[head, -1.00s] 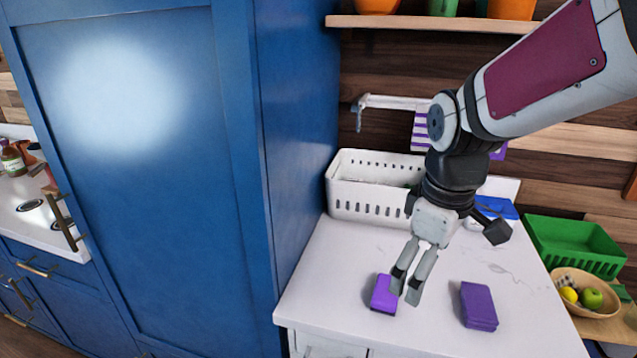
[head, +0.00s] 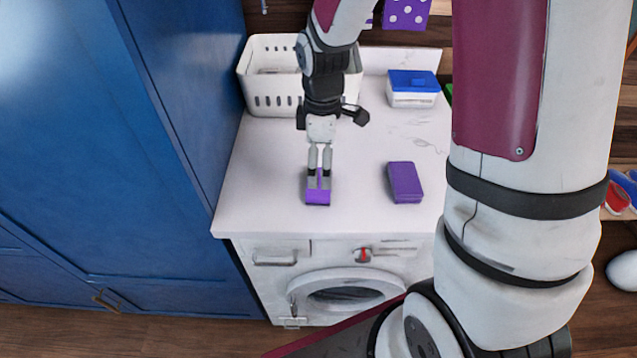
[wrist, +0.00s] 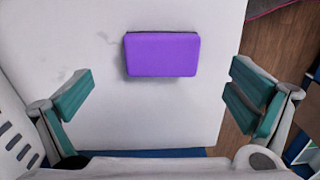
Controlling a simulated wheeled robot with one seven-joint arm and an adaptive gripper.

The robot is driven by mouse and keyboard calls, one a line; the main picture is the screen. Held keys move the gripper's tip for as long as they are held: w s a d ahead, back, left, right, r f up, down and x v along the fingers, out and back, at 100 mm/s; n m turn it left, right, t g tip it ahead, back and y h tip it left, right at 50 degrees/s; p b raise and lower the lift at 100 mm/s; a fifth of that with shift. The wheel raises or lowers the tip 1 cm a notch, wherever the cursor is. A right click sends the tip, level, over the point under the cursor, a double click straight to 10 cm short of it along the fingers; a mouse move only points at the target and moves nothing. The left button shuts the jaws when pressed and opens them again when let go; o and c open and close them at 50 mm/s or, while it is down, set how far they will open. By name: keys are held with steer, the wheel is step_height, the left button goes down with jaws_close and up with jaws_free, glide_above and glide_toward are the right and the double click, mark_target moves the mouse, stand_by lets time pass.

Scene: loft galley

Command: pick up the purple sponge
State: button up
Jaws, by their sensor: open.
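A bright purple sponge (head: 317,198) lies on the white countertop near its front edge. In the wrist view the purple sponge (wrist: 162,54) shows as a rectangular block with a dark far edge, centred sideways between the fingers. My gripper (head: 319,178) points down over this sponge, and its fingers partly cover it in the head view. In the wrist view my gripper (wrist: 161,96) is open and empty, with clear room between each fingertip and the sponge. Whether the fingertips have reached the sponge's height I cannot tell.
A darker purple block (head: 405,182) lies to the right on the countertop (head: 270,180). A white slotted basket (head: 262,90) and a blue-lidded container (head: 413,88) stand behind. A tall blue cabinet (head: 130,150) borders the left. A washing machine (head: 290,252) is below.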

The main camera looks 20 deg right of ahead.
mark_target(319, 181)
steer(key=shift+a+f+p, duration=0.15)
steer(key=shift+f+p, duration=0.05)
steer(key=shift+f, duration=1.2)
steer(key=shift+a+f+p, duration=0.1)
steer(key=shift+f+p, duration=0.05)
steer(key=shift+f, duration=1.25)
steer(key=shift+c, duration=0.2)
steer(key=c, duration=0.9)
